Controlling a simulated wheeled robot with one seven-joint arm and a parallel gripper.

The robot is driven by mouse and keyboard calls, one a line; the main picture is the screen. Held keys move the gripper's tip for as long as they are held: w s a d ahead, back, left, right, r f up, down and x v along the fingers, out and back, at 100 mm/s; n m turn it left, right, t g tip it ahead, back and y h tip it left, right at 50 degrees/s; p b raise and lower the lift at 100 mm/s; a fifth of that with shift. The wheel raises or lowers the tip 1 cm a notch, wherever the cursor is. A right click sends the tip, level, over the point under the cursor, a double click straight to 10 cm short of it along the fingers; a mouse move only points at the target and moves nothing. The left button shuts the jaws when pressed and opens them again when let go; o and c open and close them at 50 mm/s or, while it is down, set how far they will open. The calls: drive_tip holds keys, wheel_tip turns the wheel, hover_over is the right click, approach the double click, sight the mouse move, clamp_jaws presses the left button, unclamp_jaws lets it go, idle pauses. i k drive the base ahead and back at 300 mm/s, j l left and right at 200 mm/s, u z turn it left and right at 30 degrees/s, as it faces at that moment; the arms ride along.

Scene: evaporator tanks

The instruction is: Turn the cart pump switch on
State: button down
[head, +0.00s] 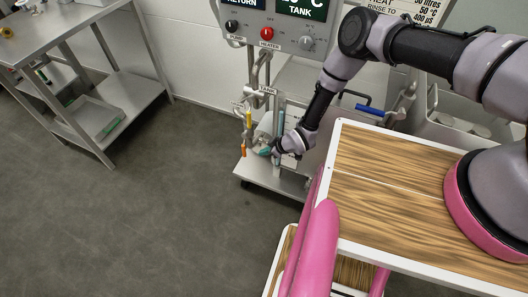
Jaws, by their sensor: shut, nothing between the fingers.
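The control panel (284,35) is at the top centre, cut off by the frame's top edge. A black knob (232,26) sits at its left, with a label below that seems to read PUMP. A red knob (267,33) marked HEATER is to its right. A cart (262,171) with a low metal deck stands below the panel, with pump fittings on it. My gripper (268,151) is shut and low over this deck, well below the panel, close to the fittings. I cannot tell whether it touches them. A switch on the cart itself cannot be made out.
Pipes and hoses (258,75) run below the panel, with a blue-handled valve (369,110) to the right. A steel table (60,25) with a lower shelf stands at left. A wood-topped surface (385,190) fills the right. The grey floor (170,215) between is clear.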

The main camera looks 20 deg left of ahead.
sight(231, 25)
drive_tip(key=k, duration=1)
